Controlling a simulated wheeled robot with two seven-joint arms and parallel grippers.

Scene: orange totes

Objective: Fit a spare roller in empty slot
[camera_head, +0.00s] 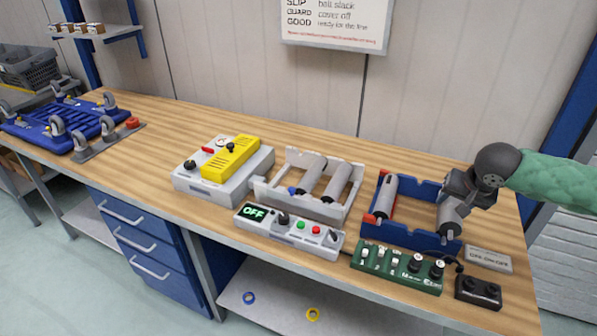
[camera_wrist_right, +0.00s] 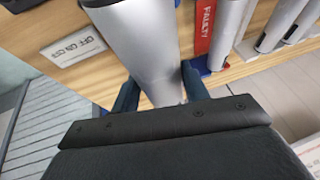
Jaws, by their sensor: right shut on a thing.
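My right gripper (camera_head: 463,188) is shut on a grey roller (camera_head: 451,215), over the right part of a blue tray (camera_head: 416,190). The held roller fills the upper middle of the right wrist view (camera_wrist_right: 138,45); I cannot tell whether it touches the tray. Another grey roller (camera_head: 386,194) lies at the tray's left side, beside a red strip marked FAULTY (camera_wrist_right: 205,25). Left of the tray, a pale frame (camera_head: 290,204) holds two grey rollers (camera_head: 310,175) (camera_head: 337,182), with a gap at its left. My left gripper is not in view.
A control box reading OFF (camera_head: 290,230) stands before the pale frame. A green switch panel (camera_head: 398,266), a black box (camera_head: 478,292) and a small sign (camera_head: 488,258) are near the front edge. A yellow-topped unit (camera_head: 230,158) stands left. The bench behind the frames is clear.

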